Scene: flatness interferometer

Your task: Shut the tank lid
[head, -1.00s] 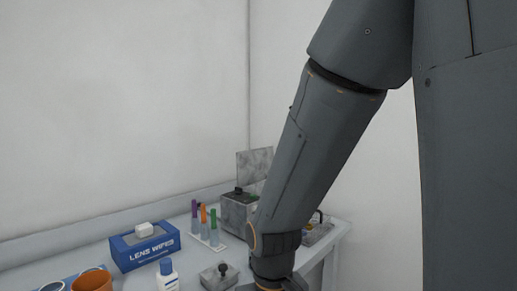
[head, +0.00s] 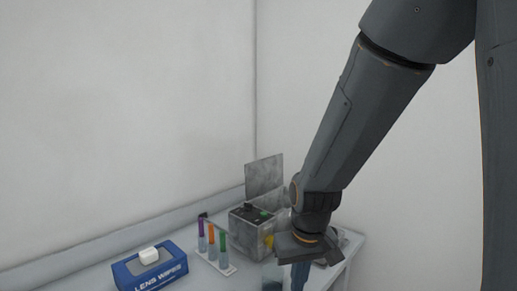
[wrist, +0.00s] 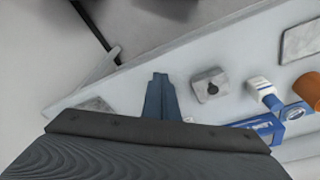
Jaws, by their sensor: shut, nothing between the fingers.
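The tank is a mottled grey box (head: 245,231) on the bench in the head view. Its flat grey lid (head: 264,176) stands upright at the back, so the tank is open. A green thing and dark parts show on its top. My gripper (head: 299,278) points down in front and to the right of the tank, apart from the lid. Its blue fingers are together and empty; they also show in the wrist view (wrist: 160,98). My arm hides the tank's right side.
A rack of capped tubes (head: 213,252) stands left of the tank, beside a blue lens wipes box (head: 152,268). The wrist view shows a knobbed grey block (wrist: 207,90), a white bottle (wrist: 265,91) and an orange cup (wrist: 307,90).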

